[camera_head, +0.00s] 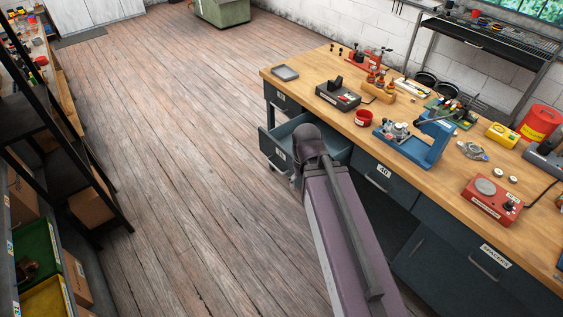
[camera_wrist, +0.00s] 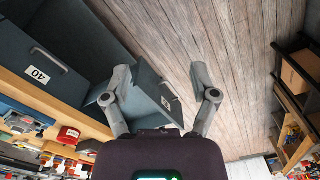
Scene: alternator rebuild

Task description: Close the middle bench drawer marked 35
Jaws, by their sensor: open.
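The open bench drawer (camera_head: 281,150) sticks out from the dark bench, left of the drawer marked 40 (camera_head: 384,171). Its front carries a small white label, too small to read surely. My arm covers part of it in the head view. In the wrist view the pulled-out drawer (camera_wrist: 150,84) shows its front and label between and beyond my fingers. My gripper (camera_wrist: 161,74) is open and empty. Its left finger overlaps the drawer in the picture; I cannot tell whether they touch. In the head view my gripper is mostly hidden behind my arm.
The wooden bench top (camera_head: 300,92) holds a grey tray (camera_head: 285,73), a red cup (camera_head: 363,118), a blue fixture (camera_head: 415,145) and a red tester (camera_head: 492,198). A dark shelf rack (camera_head: 62,130) stands at left. The plank floor (camera_head: 180,130) between is clear.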

